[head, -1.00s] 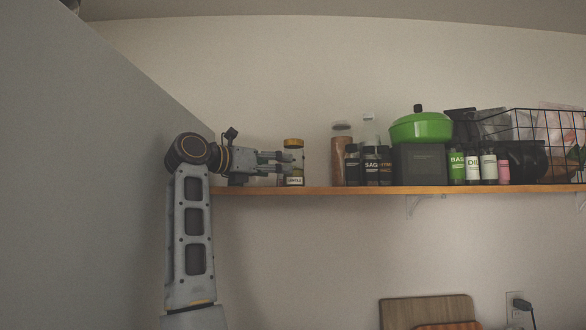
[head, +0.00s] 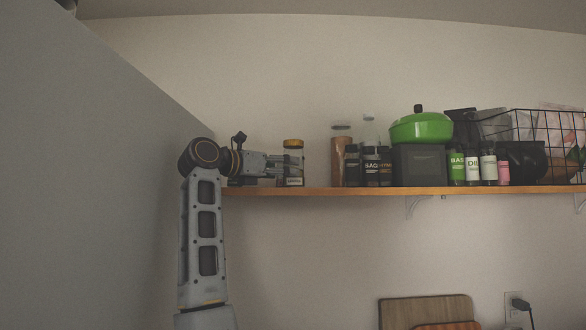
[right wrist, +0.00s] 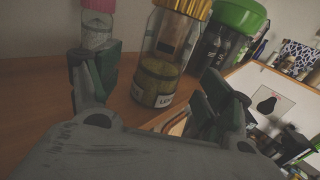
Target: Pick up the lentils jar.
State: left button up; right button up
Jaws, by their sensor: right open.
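The lentils jar (head: 294,143) is clear with a gold lid and stands upright near the left end of the wall shelf (head: 320,190). In the right wrist view the jar (right wrist: 158,85) shows greenish-brown contents low inside and a white label reading "LEN", partly cut off. My right gripper (head: 288,164) is level with the jar, and its fingers overlap the jar in the head view. In the right wrist view my right gripper (right wrist: 160,68) is open, with the jar showing between its fingers; I see no clear contact. My left gripper is not in view.
Further right are a brown-filled jar (head: 339,160), dark spice jars (head: 371,168), a green pot (head: 420,128) and a wire basket (head: 548,145). A grey panel (head: 90,180) rises at left.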

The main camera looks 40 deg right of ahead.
jog(key=d+p, duration=0.1)
jog(key=d, duration=0.2)
jog(key=shift+d, duration=0.2)
jog(key=shift+w+d+f+p, duration=0.1)
jog(key=shift+d+p, duration=0.3)
jog(key=shift+d, duration=0.3)
jog(key=c, duration=1.3)
jog(key=shift+r, duration=0.2)
jog(key=shift+r, duration=4.85)
